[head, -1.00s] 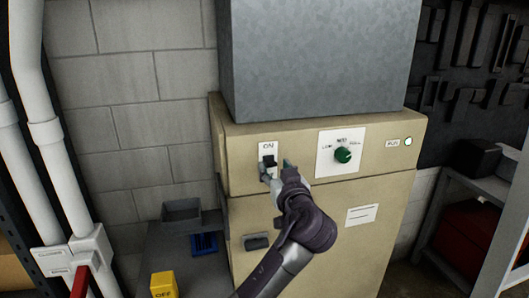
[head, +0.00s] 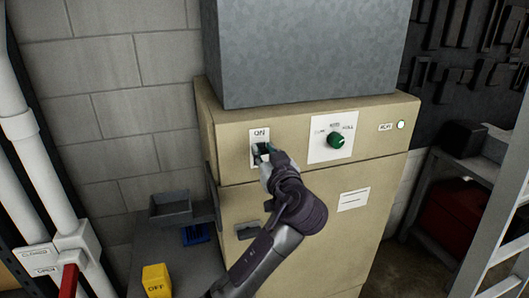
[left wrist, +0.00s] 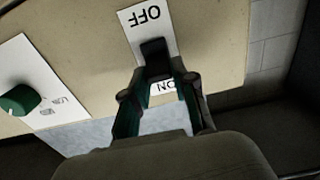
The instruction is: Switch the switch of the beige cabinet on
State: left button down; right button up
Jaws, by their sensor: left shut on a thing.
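The beige cabinet (head: 290,226) stands in the middle of the head view. Its black switch sits on a white plate (head: 259,134) at the upper left of the front, with ON at the top. My left gripper (head: 263,151) is at this switch and hides most of it. The left wrist view shows the plate (left wrist: 133,22) upside down, OFF above and ON below. There the black switch lever (left wrist: 154,52) stands between the fingertips of my left gripper (left wrist: 157,78), which is shut on it. The lever's exact position is hard to tell. My right gripper is not in view.
A green knob (head: 337,139) and a pale RUN lamp (head: 401,125) are right of the switch. A grey duct box (head: 310,50) rests on top. White pipes (head: 30,150) stand left.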

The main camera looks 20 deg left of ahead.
pick_arm(q)
jog(key=shift+r+g+h, duration=0.25)
jog(key=shift+g+h, duration=0.05)
jog(key=shift+g, duration=0.1)
jog(key=shift+w+p, duration=0.1)
jog(key=shift+p, duration=0.2)
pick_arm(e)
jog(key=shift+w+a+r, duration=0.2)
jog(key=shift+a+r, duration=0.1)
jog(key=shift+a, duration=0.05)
pick_arm(q)
jog(key=shift+a, duration=0.1)
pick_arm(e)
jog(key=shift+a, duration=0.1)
pick_arm(q)
jog(key=c, duration=0.9)
grip_release()
jog(key=v, duration=0.7)
jog(key=shift+r, duration=0.1)
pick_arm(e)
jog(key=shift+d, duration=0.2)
